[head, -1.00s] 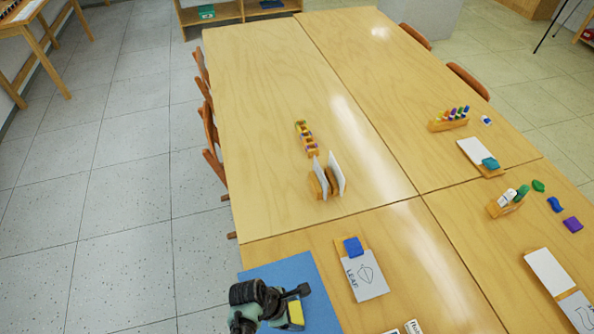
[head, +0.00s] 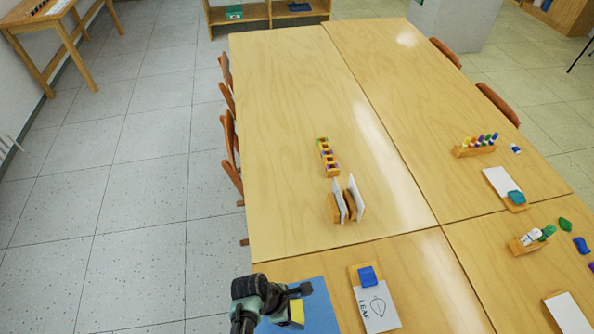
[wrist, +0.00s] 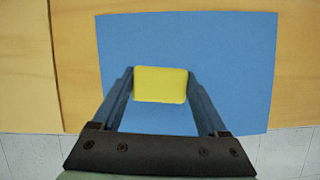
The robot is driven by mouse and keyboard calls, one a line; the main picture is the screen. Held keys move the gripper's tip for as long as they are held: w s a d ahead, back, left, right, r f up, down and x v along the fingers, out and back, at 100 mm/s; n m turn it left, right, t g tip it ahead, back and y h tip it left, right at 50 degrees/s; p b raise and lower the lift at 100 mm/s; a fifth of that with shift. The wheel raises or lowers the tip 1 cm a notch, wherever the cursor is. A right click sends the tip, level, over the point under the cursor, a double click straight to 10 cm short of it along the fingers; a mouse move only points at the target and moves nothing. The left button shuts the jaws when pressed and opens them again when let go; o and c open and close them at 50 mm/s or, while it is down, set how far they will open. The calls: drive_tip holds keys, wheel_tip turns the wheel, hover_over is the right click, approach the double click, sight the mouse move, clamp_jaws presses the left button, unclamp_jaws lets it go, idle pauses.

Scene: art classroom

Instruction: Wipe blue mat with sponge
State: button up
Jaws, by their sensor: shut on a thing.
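The blue mat (head: 321,308) lies on the near table, at the bottom of the head view and partly hidden by my arm. In the wrist view the mat (wrist: 235,60) shows almost whole, close to the table's edge. My gripper (wrist: 160,85) is shut on the yellow sponge (wrist: 160,84), with one finger at each side of it. The sponge also shows in the head view (head: 297,313), over the mat. I cannot tell whether the sponge touches the mat.
A wooden rack with white cards (head: 345,205) and a small wooden holder (head: 328,158) stand farther back. The table's left half (head: 285,120) is mostly clear.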

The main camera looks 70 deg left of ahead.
drive_tip(key=shift+r+p, duration=2.15)
drive_tip(key=shift+r, duration=0.35)
